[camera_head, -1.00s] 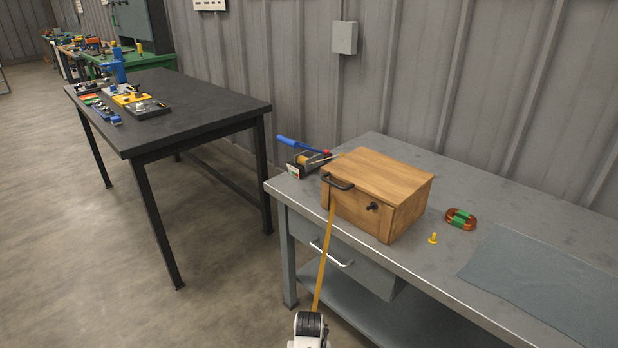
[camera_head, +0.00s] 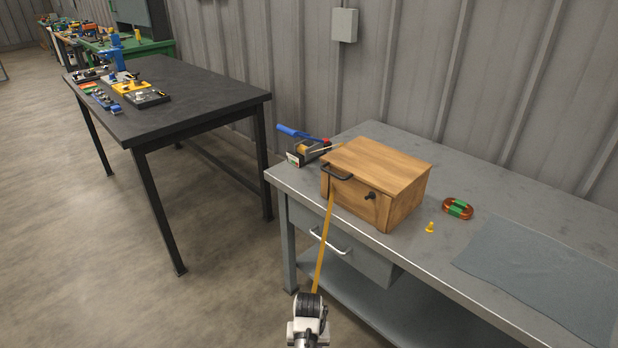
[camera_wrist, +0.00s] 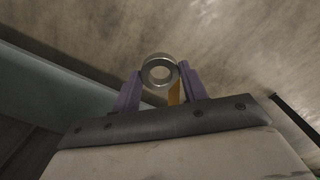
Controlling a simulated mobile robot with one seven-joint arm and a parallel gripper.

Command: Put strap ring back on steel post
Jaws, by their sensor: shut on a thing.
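The metal strap ring (camera_wrist: 147,73) shows in the wrist view between the two purple fingers of my gripper (camera_wrist: 160,80), which is shut on it. The orange strap (camera_wrist: 174,92) hangs behind the ring. In the head view the strap (camera_head: 325,240) runs taut from the front of the wooden box (camera_head: 400,180), below its dark handle (camera_head: 338,173), down to my wrist. A short dark post (camera_head: 371,196) sticks out of the box front, right of the strap; nothing is around it. The ring and fingertips are hidden in the head view.
The box stands on a grey bench (camera_head: 490,190) with a drawer (camera_head: 345,245) below. A blue-handled tool (camera_head: 302,145) lies left of it; a yellow peg (camera_head: 430,228) and a copper-green coil (camera_head: 458,209) lie right. A black table (camera_head: 200,95) stands left. Floor before the bench is clear.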

